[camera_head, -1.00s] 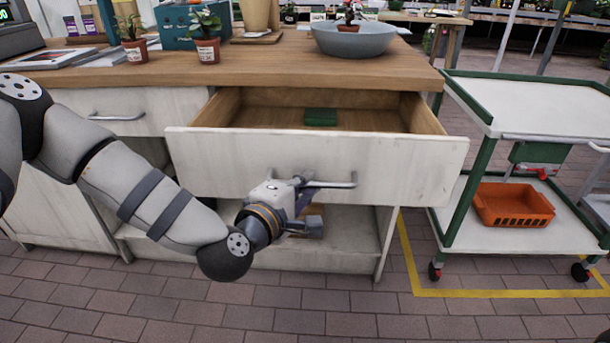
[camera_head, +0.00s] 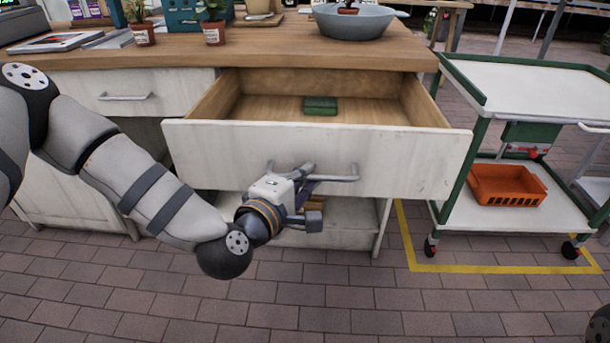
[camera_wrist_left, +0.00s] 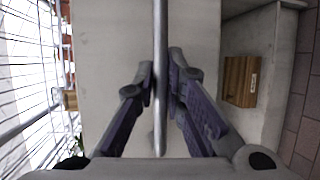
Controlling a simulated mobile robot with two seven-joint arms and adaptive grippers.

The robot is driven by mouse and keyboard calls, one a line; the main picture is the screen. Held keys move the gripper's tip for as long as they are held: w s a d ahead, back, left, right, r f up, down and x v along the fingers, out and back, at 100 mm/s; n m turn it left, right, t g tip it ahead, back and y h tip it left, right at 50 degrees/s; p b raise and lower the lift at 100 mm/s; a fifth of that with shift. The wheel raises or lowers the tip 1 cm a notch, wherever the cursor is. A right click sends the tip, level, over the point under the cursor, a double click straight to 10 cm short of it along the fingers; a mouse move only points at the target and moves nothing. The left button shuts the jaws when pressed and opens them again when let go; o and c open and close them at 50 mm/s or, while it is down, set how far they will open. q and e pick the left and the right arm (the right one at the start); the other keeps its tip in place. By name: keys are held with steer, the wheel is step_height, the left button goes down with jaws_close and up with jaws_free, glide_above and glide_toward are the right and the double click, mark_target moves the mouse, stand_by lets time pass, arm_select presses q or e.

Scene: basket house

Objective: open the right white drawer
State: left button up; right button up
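The right white drawer (camera_head: 400,158) is pulled well out, and its wooden inside shows with a small green box (camera_head: 320,106) in it. Its metal bar handle (camera_head: 335,178) is on the front face. My left gripper (camera_head: 306,188) is at the left part of this handle. In the left wrist view the handle bar (camera_wrist_left: 160,30) runs between the two fingers (camera_wrist_left: 160,85), which are closed in on it from both sides. The drawer front (camera_wrist_left: 110,50) lies behind them. My right gripper is not in view.
A closed white drawer (camera_head: 145,97) is at the left. The wooden counter (camera_head: 270,55) above holds pots and a grey bowl (camera_head: 352,25). A green-framed cart (camera_head: 520,90) with an orange basket (camera_head: 507,185) stands at the right. The brick floor (camera_head: 330,310) in front is clear.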

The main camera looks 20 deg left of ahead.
arm_select(q)
steer(key=shift+o, duration=1.2)
steer(key=d+v, duration=0.1)
steer(key=v, duration=0.6)
steer(key=shift+s+a, duration=0.25)
steer(key=shift+a, duration=0.25)
